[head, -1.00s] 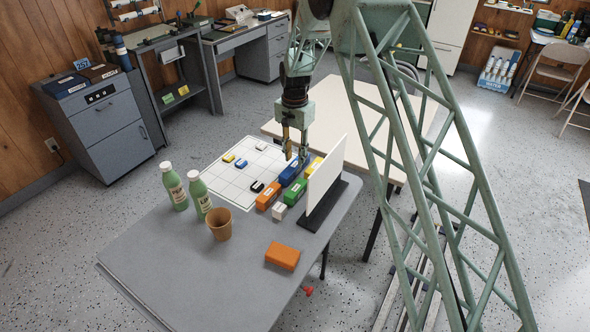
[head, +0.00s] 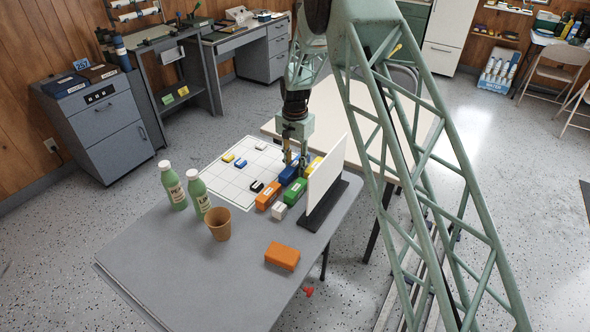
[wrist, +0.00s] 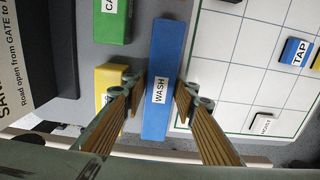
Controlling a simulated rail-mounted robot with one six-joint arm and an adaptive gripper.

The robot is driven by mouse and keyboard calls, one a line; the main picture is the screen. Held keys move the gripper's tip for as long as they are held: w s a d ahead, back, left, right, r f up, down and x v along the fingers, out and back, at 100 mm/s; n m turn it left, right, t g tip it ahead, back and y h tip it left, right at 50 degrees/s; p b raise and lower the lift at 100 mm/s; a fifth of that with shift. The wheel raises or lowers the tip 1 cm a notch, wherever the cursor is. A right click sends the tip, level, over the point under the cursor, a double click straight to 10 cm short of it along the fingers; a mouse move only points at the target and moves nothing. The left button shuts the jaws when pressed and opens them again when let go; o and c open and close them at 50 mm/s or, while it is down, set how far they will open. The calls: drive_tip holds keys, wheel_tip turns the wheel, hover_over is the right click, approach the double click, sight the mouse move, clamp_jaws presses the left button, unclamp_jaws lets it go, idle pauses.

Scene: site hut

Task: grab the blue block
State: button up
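The blue block (head: 287,175), labelled WASH, lies on the grey table among other blocks. In the wrist view the blue block (wrist: 158,60) is long and runs between the two fingers. My gripper (head: 296,163) is low over the far end of this block, pointing down. In the wrist view my gripper (wrist: 158,90) is open, with one finger on each side of the block and a narrow gap showing beside it. How far the fingertips reach down its sides is hard to tell.
A green block (head: 294,191) and a yellow block (wrist: 108,85) sit close on one side. An orange block (head: 267,196) is nearer the front. An upright white panel (head: 326,180) stands beside them. A gridded white sheet (wrist: 235,60) lies on the other side.

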sight(295, 163)
idle(0.4)
drive_tip(key=c, duration=0.6)
drive_tip(key=shift+o, duration=0.2)
drive_tip(key=shift+r, duration=0.1)
drive_tip(key=shift+r+p, duration=0.95)
drive_tip(key=shift+r, duration=4)
